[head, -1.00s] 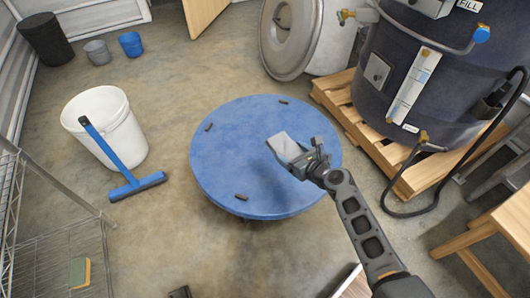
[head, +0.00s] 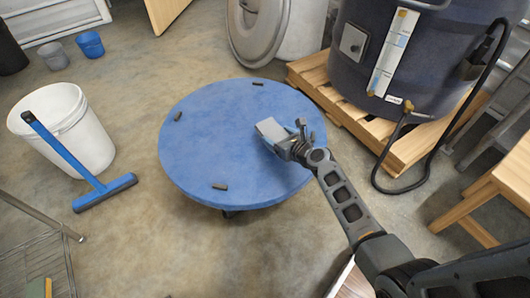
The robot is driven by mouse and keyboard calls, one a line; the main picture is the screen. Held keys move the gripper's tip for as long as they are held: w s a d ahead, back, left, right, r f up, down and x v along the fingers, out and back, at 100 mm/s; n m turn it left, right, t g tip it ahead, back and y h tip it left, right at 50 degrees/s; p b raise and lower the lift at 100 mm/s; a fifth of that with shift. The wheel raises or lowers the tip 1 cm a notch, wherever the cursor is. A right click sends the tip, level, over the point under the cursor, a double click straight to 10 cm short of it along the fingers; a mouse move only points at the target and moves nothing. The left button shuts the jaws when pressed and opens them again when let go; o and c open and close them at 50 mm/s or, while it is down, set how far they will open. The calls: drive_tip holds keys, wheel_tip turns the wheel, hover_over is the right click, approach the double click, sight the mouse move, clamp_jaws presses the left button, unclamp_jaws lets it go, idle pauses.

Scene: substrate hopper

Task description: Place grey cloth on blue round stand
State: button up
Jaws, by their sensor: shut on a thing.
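The blue round stand (head: 215,150) is a low disc with several small dark blocks near its rim, in the middle of the head view. My gripper (head: 285,143) is over the right part of the stand. It is shut on the grey cloth (head: 270,130), a small flat grey piece that sticks out to the upper left of the jaws. The cloth is over the blue top; I cannot tell whether it touches it. The jaws hide part of the cloth.
A white bucket (head: 75,135) and a blue squeegee (head: 103,192) stand left. A wire rack (head: 35,255) is at lower left. A dark tank (head: 420,70) on a wooden pallet (head: 390,150) is at right. A wooden table (head: 490,200) is at far right.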

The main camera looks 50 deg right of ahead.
sight(267, 157)
drive_tip(key=w+a+f, duration=0.2)
drive_tip(key=a, duration=0.1)
drive_tip(key=shift+w+a+f+b, duration=0.1)
drive_tip(key=shift+w+f+b, duration=0.15)
drive_tip(key=shift+b, duration=0.15)
wheel_tip(267, 157, down, 4)
drive_tip(key=b, duration=0.3)
drive_tip(key=shift+b, duration=0.35)
drive_tip(key=shift+f, duration=0.1)
drive_tip(key=o, duration=1)
